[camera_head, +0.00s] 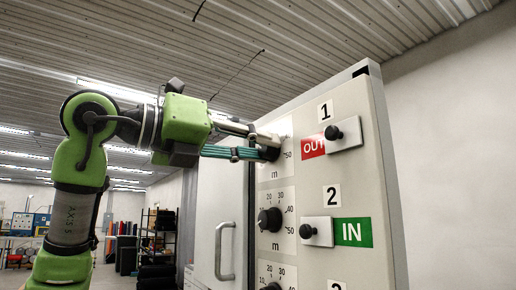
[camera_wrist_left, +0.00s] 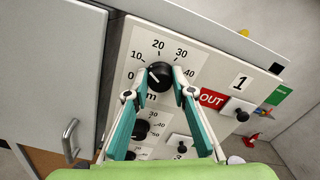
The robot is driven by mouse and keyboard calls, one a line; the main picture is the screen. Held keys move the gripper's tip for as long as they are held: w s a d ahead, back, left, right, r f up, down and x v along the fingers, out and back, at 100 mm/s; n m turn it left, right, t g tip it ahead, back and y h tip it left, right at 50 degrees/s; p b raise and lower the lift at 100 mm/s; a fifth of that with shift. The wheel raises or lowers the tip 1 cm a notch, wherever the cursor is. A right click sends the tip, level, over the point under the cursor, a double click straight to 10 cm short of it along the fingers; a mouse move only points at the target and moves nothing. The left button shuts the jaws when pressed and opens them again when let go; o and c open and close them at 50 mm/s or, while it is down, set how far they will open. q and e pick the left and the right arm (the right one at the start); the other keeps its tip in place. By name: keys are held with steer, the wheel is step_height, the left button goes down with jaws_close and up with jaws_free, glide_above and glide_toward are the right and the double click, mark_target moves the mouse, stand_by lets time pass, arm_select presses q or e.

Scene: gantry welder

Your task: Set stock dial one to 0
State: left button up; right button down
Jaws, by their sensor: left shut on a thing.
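Stock dial one is a black knob (camera_wrist_left: 160,75) on a white scale plate marked from 0 to 50 in m, at the top of the panel. A light mark shows on the left side of the knob in the left wrist view, but I cannot read its exact setting. My left gripper (camera_wrist_left: 158,78) has its teal-backed fingers on both sides of the knob and is shut on it. In the head view my left gripper (camera_head: 264,147) reaches the panel from the left and partly hides the dial. My right gripper is not in view.
Dial two (camera_head: 270,219) sits below, with another dial under it. To the right are black-knobbed sliding plates, by a red OUT sign (camera_head: 312,146) and a green IN sign (camera_head: 353,232). A cabinet door handle (camera_head: 224,252) sticks out at left.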

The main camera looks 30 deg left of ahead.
arm_select(q)
steer(key=n+b, duration=0.1)
steer(key=n, duration=0.4)
steer(key=shift+n, duration=0.3)
steer(key=n, duration=0.4)
steer(key=shift+f+b, duration=0.1)
steer(key=shift+b, duration=0.3)
steer(key=shift+n, duration=0.5)
steer(key=o, duration=1.1)
steer(key=shift+a, duration=0.1)
